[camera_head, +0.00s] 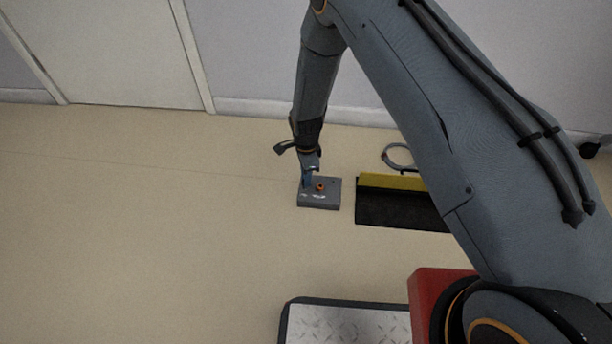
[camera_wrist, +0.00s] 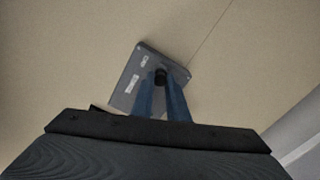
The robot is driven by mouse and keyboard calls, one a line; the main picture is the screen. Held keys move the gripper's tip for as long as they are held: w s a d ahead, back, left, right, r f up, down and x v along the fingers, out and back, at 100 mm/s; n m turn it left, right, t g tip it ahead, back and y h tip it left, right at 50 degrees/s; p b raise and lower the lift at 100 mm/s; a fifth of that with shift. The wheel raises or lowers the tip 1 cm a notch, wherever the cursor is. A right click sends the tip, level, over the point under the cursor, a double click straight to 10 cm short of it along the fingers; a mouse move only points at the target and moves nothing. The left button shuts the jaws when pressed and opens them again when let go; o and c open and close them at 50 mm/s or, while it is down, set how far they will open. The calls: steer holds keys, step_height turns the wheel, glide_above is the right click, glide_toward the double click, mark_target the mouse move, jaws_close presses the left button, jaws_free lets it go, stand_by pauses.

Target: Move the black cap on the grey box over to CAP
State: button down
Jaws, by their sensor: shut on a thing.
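The grey box (camera_head: 322,206) lies flat on the floor in the middle of the head view, and it also shows in the wrist view (camera_wrist: 125,98). The black cap (camera_wrist: 160,76) is between the blue fingertips in the wrist view. My gripper (camera_wrist: 160,83) points down at the box and is shut on the cap. In the head view my gripper (camera_head: 308,182) is over the box's left part. I cannot tell whether the cap touches the box.
A small orange ring (camera_head: 320,187) sits on the box beside the fingers. Right of the box is a black and yellow thing (camera_head: 400,207) with a grey loop (camera_head: 398,156) behind it. The floor left of the box is clear. A wall runs behind.

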steer(key=shift+f, duration=0.3)
steer(key=c, duration=1.6)
jaws_free()
steer(key=shift+c, duration=0.2)
steer(key=shift+r, duration=0.1)
steer(key=shift+r+p, duration=2.6)
steer(key=shift+r, duration=1.05)
